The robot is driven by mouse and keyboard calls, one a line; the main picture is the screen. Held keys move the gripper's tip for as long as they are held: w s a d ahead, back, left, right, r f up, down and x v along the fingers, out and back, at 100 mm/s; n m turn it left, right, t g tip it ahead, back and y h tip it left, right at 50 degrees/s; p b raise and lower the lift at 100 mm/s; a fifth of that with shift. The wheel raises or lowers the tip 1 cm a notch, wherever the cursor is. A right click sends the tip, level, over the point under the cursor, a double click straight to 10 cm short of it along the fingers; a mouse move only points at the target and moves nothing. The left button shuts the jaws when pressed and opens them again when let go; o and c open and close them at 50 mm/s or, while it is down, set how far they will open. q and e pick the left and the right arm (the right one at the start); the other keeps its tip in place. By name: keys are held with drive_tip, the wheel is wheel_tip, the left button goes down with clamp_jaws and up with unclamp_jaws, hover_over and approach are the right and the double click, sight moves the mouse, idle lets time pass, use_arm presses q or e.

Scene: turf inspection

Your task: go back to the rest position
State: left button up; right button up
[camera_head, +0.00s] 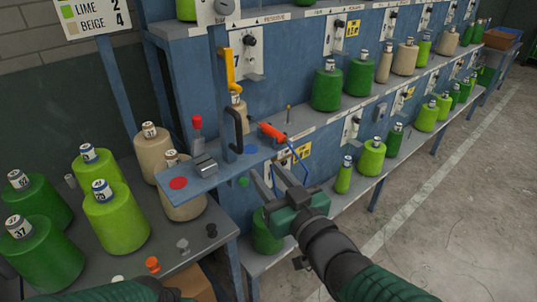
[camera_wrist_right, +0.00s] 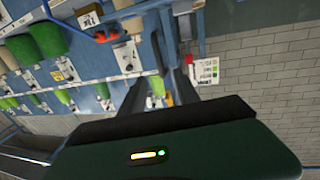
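My right gripper (camera_head: 268,172) reaches in from the lower right in the head view. Its two fingers are apart with nothing between them, in front of the blue rack and just right of the small blue shelf (camera_head: 215,172). In the right wrist view the two fingers (camera_wrist_right: 172,80) also stand apart and empty. My left arm shows only as a green sleeve at the bottom edge of the head view; its gripper is out of view.
Green and beige yarn cones stand on the dark table (camera_head: 165,250) at left and along the blue rack (camera_head: 285,60). A black handle (camera_head: 235,130) and an orange-red tool (camera_head: 272,133) are near my right gripper. Open floor (camera_head: 450,200) lies at right.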

use_arm(q)
drive_tip(key=shift+r, duration=0.1)
